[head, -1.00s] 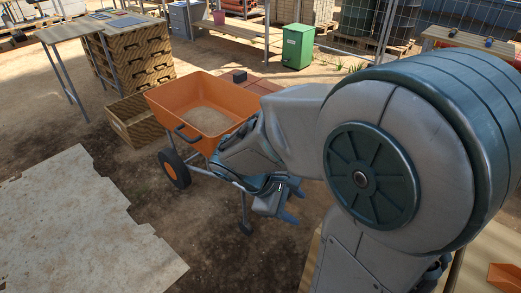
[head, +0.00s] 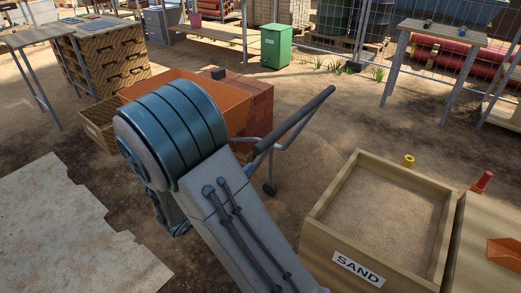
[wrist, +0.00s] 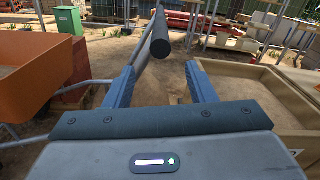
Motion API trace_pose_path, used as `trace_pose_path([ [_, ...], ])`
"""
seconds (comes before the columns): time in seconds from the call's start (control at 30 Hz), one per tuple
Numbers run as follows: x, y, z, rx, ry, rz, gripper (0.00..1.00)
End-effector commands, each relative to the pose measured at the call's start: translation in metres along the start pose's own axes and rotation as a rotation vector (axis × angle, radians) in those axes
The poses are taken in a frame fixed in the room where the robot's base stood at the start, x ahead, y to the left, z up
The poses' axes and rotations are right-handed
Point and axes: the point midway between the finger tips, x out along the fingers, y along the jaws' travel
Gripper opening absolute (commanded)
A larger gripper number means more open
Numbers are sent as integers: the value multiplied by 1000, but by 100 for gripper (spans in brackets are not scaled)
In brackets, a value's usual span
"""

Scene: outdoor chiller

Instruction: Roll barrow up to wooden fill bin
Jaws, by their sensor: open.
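The barrow has an orange tray (head: 237,103), partly hidden behind my arm in the head view, and the tray also shows at the left of the wrist view (wrist: 35,75). Its dark handle grip (head: 292,121) points up and right. In the wrist view the grip (wrist: 160,40) lies ahead of my gripper (wrist: 160,70), in line with the gap between its blue fingers. The fingers are open and hold nothing. A low wooden bin (head: 92,133) stands left of the tray, its label too small to read. A wooden bin labelled SAND (head: 325,232), full of sand, stands at right.
Red bricks (head: 262,103) are stacked behind the tray. A pale flat sheet (head: 70,230) lies at the left front. A slatted crate stack (head: 105,58) and a green bin (head: 276,46) stand farther back. Bare dirt lies between the barrow and the SAND bin.

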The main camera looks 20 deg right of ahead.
Motion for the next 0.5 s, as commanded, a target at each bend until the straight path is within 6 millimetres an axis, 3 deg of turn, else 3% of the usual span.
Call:
trace_pose_path([
  [0.3,69,-1,-2,2,1,-5,50],
  [0.5,97,0,-1,2,2,-2,50],
])
